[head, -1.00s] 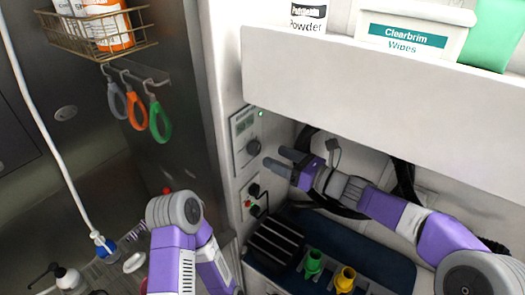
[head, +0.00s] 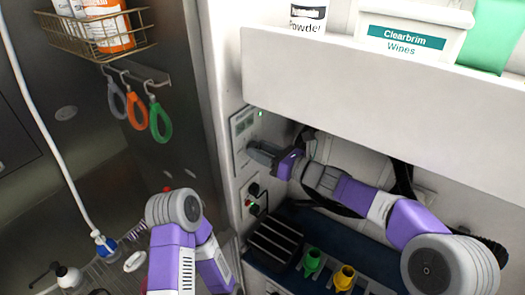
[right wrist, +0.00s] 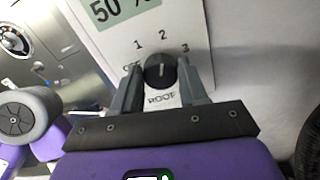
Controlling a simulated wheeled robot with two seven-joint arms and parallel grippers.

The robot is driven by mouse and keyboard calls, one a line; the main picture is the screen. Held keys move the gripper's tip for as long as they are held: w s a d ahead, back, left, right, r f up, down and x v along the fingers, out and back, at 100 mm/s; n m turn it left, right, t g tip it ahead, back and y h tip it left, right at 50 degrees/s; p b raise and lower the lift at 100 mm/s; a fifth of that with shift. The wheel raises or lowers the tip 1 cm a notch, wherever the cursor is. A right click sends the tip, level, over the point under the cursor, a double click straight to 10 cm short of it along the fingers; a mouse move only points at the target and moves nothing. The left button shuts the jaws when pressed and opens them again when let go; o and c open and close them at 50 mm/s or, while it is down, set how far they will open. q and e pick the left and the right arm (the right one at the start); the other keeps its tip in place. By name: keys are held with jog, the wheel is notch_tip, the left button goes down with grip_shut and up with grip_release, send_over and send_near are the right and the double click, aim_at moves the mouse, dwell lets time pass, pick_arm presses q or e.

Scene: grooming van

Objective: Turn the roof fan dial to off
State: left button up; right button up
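The roof fan dial (right wrist: 160,70) is a black round knob on a white panel (right wrist: 110,40), marked off, 1, 2 and 3, with ROOF below it. Its pale pointer line appears to point up toward 2. My right gripper (right wrist: 160,85) is open, with one finger on each side of the dial; I cannot tell whether either finger touches it. In the head view, my right gripper (head: 262,153) reaches the wall panel (head: 243,128) and hides the dial. My left arm shows at the lower left, but its gripper is not in view.
A white shelf (head: 380,90) overhangs my right arm. A smaller panel with sockets and a red button (head: 249,203) sits below the dial panel. A dark rack with green (head: 312,262) and yellow (head: 344,277) nozzles lies below. Coloured loops (head: 137,110) hang at left.

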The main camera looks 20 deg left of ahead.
jog(key=shift+c, duration=0.9)
jog(key=shift+s+f+n+b, duration=0.15)
jog(key=shift+n+b, duration=4.6)
jog(key=shift+n, duration=0.2)
jog(key=shift+s+f+n+b, duration=0.1)
jog(key=shift+n+b, duration=4.6)
jog(key=shift+n, duration=0.25)
jog(key=o, duration=1)
jog(key=shift+o, duration=0.2)
